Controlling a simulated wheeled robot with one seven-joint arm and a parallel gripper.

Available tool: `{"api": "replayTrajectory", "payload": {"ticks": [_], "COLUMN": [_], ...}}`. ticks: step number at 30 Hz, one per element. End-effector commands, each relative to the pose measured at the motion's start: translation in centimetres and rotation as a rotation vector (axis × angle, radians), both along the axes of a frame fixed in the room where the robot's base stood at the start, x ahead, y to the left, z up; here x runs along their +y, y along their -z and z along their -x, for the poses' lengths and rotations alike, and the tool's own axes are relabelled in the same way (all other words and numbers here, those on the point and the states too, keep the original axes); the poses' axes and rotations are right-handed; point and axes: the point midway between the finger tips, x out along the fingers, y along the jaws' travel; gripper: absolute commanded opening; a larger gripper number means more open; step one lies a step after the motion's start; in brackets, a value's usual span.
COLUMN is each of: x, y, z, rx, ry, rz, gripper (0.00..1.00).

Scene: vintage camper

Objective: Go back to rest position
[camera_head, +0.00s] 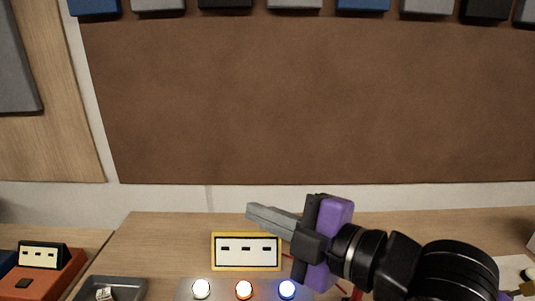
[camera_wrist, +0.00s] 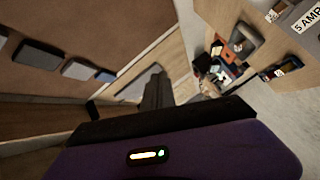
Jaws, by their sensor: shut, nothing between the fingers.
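My gripper (camera_head: 252,211) is shut and empty. In the head view it reaches in from the lower right and points left, raised in front of the wooden counter (camera_head: 150,228). Its purple body and grey fingers show clearly. In the wrist view its fingers (camera_wrist: 157,90) stand together at the middle, above the purple housing. My arm links hide the lower right part of the counter.
A yellow-framed white panel (camera_head: 246,266) with dark slots stands just below my gripper. A grey tray (camera_head: 112,284) and red box (camera_head: 42,279) are at left. The brown wall (camera_head: 310,100) is bare.

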Motion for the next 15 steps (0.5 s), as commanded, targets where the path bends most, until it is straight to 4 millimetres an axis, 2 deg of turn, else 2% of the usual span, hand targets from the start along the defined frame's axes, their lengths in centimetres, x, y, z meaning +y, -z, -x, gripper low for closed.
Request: {"api": "replayTrajectory", "payload": {"ticks": [1, 3, 7, 11, 15], "x": [0.2, -0.3, -2.5, -5.5, -9.2], "y": [-2.1, -4.8, -8.3, -9.8, -9.3], "z": [0.0, -0.1, 0.1, 0.4, 1.1], "rx": [-0.002, -0.004, -0.001, 0.009, 0.025], "ry": [0.018, 0.046, 0.093, 0.146, 0.211], "rz": [-0.133, -0.303, -0.592, -0.848, -1.082], "gripper": [0.00, 0.00, 0.00, 0.00, 0.00]}}
